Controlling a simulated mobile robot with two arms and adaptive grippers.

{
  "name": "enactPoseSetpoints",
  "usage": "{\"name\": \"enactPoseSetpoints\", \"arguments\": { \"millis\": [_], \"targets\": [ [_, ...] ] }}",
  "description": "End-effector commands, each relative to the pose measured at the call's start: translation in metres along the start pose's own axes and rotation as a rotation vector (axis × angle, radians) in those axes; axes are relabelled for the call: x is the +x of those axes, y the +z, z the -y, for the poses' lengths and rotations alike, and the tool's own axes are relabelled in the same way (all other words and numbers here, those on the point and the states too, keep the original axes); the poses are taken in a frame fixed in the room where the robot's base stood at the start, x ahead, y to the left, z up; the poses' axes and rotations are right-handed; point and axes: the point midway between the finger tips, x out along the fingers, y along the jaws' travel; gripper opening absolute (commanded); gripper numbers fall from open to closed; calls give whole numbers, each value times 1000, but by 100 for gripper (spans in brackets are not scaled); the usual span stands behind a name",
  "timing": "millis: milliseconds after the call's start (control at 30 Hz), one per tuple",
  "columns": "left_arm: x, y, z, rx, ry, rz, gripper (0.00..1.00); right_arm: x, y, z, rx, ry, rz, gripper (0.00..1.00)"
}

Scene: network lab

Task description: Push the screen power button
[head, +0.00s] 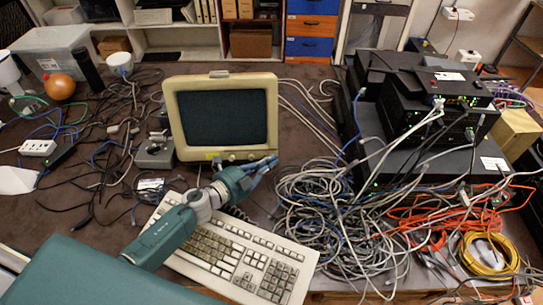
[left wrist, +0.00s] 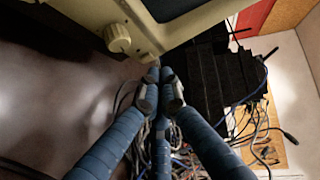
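The screen is a beige CRT monitor (head: 222,112) with a dark display, standing on the table behind the keyboard. My left gripper (head: 273,161) is in front of its lower right corner, with blue fingers drawn together and nothing seen between them. In the left wrist view the fingertips (left wrist: 159,76) are close below the monitor's bezel (left wrist: 185,38). A round beige knob (left wrist: 118,38) sticks out of the bezel, up and left of the fingertips. A smaller light part (left wrist: 147,58) lies beside the fingertips; I cannot tell whether they touch it. My right gripper is not in view.
A beige keyboard (head: 240,255) lies under my left arm. A large tangle of grey cables (head: 335,215) lies to the right of the monitor, with black network devices (head: 425,165) beyond. A small grey box (head: 155,153) stands left of the monitor.

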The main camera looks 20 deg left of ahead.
Motion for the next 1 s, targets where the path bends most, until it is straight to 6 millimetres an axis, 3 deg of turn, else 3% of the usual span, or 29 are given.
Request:
{"name": "enactPoseSetpoints", "arguments": {
  "millis": [1000],
  "targets": [
    [7, 7, 0, 0, 0, 0, 0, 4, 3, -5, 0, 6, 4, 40]
  ]
}}
